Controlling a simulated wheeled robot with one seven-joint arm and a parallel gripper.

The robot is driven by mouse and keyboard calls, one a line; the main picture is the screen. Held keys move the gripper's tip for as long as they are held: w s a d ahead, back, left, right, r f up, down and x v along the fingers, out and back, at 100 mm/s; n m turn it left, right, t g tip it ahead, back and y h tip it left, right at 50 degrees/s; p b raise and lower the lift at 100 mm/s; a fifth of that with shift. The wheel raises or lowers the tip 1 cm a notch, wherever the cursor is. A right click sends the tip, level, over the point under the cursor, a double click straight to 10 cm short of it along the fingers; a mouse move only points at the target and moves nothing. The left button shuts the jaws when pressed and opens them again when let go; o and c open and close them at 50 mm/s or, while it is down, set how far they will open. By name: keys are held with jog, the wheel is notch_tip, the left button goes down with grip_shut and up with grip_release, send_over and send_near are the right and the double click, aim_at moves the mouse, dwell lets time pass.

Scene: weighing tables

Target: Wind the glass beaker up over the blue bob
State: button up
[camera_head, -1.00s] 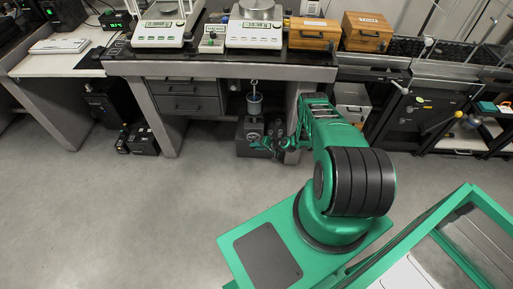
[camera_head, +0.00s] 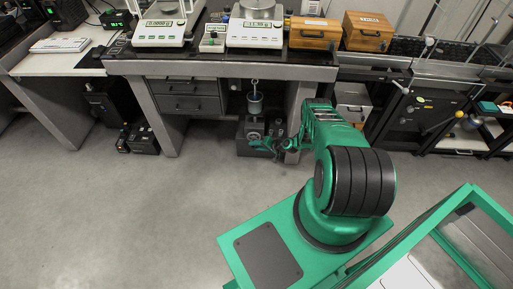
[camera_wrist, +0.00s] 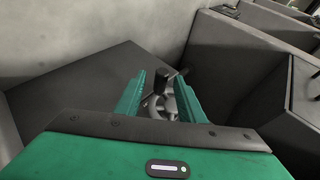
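The glass beaker (camera_head: 255,104) is a small pale shape under the weighing table, above a dark jack-like stand (camera_head: 252,128). A thin hanger (camera_head: 254,84) comes down from the table above it. The blue bob cannot be told apart from the beaker at this size. My gripper (camera_head: 263,143) is low at the front of the stand. In the wrist view my gripper (camera_wrist: 161,82) has its two green fingers apart, around a dark handwheel (camera_wrist: 151,105) with upright pegs. Gaps show beside the pegs; I see no clear grip.
Balances (camera_head: 254,35) and wooden boxes (camera_head: 314,34) stand on the table (camera_head: 220,68) above. A drawer unit (camera_head: 184,98) is left of the stand and a table leg (camera_head: 297,102) is right of it. Open floor (camera_head: 130,215) lies in front.

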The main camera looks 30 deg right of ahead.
jog(key=v, duration=1)
jog(key=shift+s+r, duration=0.2)
